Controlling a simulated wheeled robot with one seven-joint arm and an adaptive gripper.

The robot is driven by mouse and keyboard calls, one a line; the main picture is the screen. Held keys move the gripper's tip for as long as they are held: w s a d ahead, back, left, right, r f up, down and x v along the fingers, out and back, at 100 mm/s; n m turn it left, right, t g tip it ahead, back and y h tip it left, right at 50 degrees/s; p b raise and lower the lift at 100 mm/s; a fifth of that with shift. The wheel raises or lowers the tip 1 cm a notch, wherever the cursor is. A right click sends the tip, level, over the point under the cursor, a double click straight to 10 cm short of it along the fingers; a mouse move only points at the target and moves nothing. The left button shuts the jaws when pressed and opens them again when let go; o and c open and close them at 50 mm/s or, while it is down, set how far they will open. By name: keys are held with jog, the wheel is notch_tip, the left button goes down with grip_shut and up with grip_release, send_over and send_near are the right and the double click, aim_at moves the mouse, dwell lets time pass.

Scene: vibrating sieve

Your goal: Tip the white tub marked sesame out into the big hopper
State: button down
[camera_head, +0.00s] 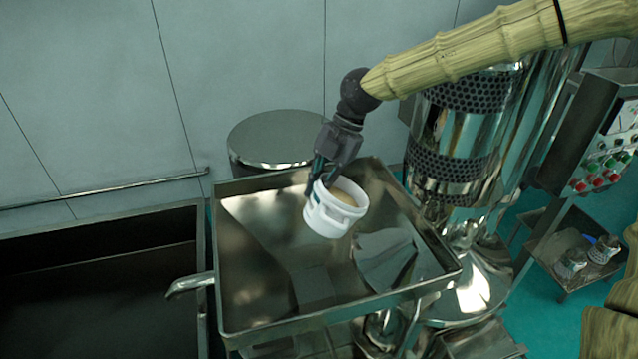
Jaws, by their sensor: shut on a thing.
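The white tub (325,220) hangs over the big square metal hopper (232,305). It is tilted a little, its open top facing up and to the right, and pale tan contents show inside. I cannot read any marking on it. My gripper (322,190) is shut on the tub's rim from above, at its back left side. The hopper's sloping inside walls look bare and shiny under the tub.
A dark rectangular trough (100,245) stands left of the hopper. A round metal lidded drum (275,138) is behind it. A tall perforated steel cylinder (460,140) and a control panel (605,160) with coloured buttons stand at the right. A spout-like handle (188,285) juts from the hopper's left side.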

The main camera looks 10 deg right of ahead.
jog(key=shift+s+a+r, duration=0.1)
jog(key=shift+y, duration=0.3)
jog(key=shift+y+p, duration=0.4)
jog(key=shift+y, duration=1.1)
jog(key=shift+f+y+b, duration=0.2)
jog(key=shift+y+b, duration=0.1)
jog(key=shift+y, duration=0.5)
jog(key=shift+r+y, duration=0.1)
jog(key=shift+y, duration=0.2)
jog(key=shift+r, duration=0.1)
jog(key=shift+b, duration=0.4)
jog(key=shift+y+b, duration=1.45)
jog(key=shift+y, duration=0.35)
